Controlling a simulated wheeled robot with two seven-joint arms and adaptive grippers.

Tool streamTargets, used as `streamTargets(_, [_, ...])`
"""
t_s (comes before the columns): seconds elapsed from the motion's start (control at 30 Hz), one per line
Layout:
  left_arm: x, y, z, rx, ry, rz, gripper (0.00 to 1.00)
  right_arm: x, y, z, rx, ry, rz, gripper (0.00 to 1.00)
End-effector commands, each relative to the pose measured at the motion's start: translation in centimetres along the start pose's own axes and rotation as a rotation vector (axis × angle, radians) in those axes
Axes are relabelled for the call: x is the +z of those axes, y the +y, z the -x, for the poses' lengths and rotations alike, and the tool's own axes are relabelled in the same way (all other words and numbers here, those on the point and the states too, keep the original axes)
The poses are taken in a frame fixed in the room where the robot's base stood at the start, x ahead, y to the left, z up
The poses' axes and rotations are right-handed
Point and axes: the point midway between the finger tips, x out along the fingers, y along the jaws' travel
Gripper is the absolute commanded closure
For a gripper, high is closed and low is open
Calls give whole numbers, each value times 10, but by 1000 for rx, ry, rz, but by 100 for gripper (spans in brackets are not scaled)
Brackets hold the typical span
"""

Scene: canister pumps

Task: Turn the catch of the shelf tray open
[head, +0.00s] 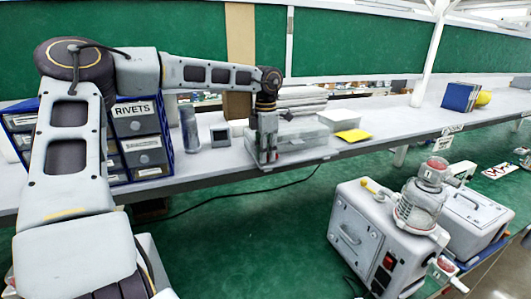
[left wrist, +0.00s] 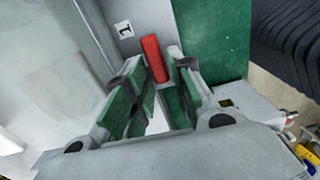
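The shelf tray (head: 312,152) is a grey, partly see-through box near the shelf's front edge in the head view. My left gripper (head: 268,153) points down at its front left. In the left wrist view, a red catch (left wrist: 153,58) stands out from a grey surface beside a small white label. The fingertips of the left gripper (left wrist: 160,75) lie on either side of the catch's near end, with a gap between the green-padded fingers. Whether either finger touches the catch is unclear. In the head view the gripper hides the catch. My right gripper is in neither view.
Blue-framed drawers marked RIVETS (head: 137,108) stand left on the shelf (head: 370,145). A grey cylinder (head: 190,130) and small dark-faced box (head: 221,136) stand beside the tray. A yellow sheet (head: 354,135) lies right. A grey pump unit (head: 375,235) stands below, right.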

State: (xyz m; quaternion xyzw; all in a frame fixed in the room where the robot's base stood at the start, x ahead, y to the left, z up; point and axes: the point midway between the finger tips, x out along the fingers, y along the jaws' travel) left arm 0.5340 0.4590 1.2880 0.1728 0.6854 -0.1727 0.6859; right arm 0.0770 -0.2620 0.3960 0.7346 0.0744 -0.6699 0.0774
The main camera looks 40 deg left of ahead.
Motion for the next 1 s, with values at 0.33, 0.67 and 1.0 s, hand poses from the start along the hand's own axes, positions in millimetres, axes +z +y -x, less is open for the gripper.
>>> streamTargets(0.33, [0, 0, 16, 2, -1, 1, 77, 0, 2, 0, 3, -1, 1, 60])
streamTargets(0.67, [0, 1, 61, 2, -2, 1, 77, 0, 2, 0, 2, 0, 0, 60])
streamTargets(1.0, [0, 1, 106, 2, 0, 0, 77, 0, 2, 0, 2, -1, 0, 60])
